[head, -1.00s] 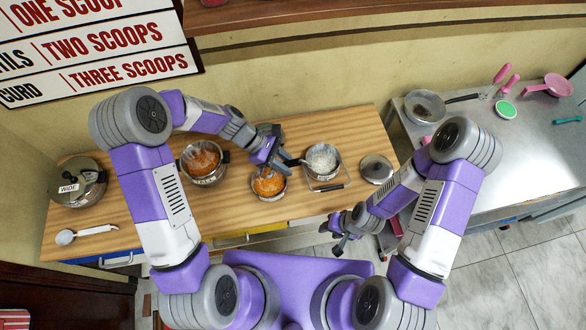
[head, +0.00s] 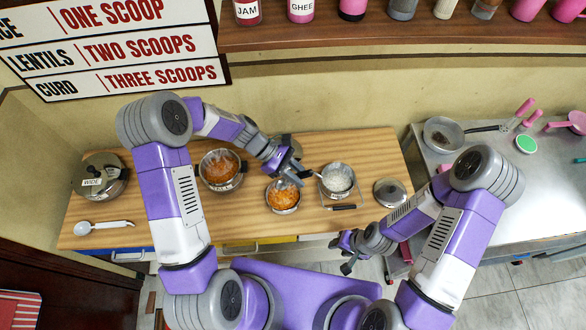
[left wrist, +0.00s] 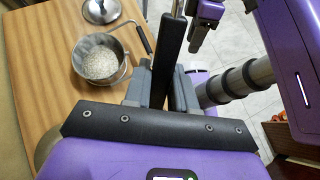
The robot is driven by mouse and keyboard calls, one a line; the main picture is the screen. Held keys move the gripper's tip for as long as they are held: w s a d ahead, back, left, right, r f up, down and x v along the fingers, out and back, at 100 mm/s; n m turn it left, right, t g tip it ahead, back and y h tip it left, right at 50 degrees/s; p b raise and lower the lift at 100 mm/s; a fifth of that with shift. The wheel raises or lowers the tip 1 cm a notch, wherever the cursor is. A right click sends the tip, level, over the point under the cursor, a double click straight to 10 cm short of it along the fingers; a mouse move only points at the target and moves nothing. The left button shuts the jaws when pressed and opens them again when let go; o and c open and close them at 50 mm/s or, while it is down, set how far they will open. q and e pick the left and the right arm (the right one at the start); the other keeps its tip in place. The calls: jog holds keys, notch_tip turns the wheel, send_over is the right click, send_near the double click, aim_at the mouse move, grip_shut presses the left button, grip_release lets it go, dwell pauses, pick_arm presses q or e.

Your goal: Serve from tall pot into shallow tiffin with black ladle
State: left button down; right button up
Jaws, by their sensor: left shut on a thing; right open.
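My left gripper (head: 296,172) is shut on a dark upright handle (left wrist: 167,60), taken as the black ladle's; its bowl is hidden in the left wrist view. The gripper hangs between a small steel bowl of orange food (head: 283,199) and a steel vessel of white grains (head: 338,180) with a black-gripped swing handle; this vessel also shows in the left wrist view (left wrist: 101,62). A larger steel pot of orange food (head: 220,169) stands to the left. I cannot tell which vessels are the tall pot and shallow tiffin. My right gripper (head: 348,256) is open, off the table's front edge.
A lidded pot labelled WIDE (head: 101,180) and a pale ladle (head: 104,226) are at the table's left. A loose lid (head: 390,193) lies at the right. Another vessel is partly hidden behind my left gripper. A steel counter (head: 470,185) stands to the right.

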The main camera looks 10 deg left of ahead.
aim_at(311, 175)
pick_arm(q)
jog(key=p, duration=0.1)
jog(key=d+y+p, duration=0.1)
jog(key=d+r+y+p, duration=0.1)
jog(key=shift+s+d+t, duration=0.15)
jog(key=shift+s+t, duration=0.15)
jog(key=shift+s, duration=0.05)
jog(key=y+p, duration=0.1)
jog(key=d+y+p, duration=0.1)
jog(key=p, duration=0.1)
jog(key=d+y+p, duration=0.1)
jog(key=shift+s+d+r+t, duration=0.2)
jog(key=shift+s+d+t, duration=0.05)
jog(key=shift+s+t, duration=0.05)
jog(key=shift+d+p, duration=0.1)
jog(key=shift+p, duration=0.2)
jog(key=shift+f, duration=0.1)
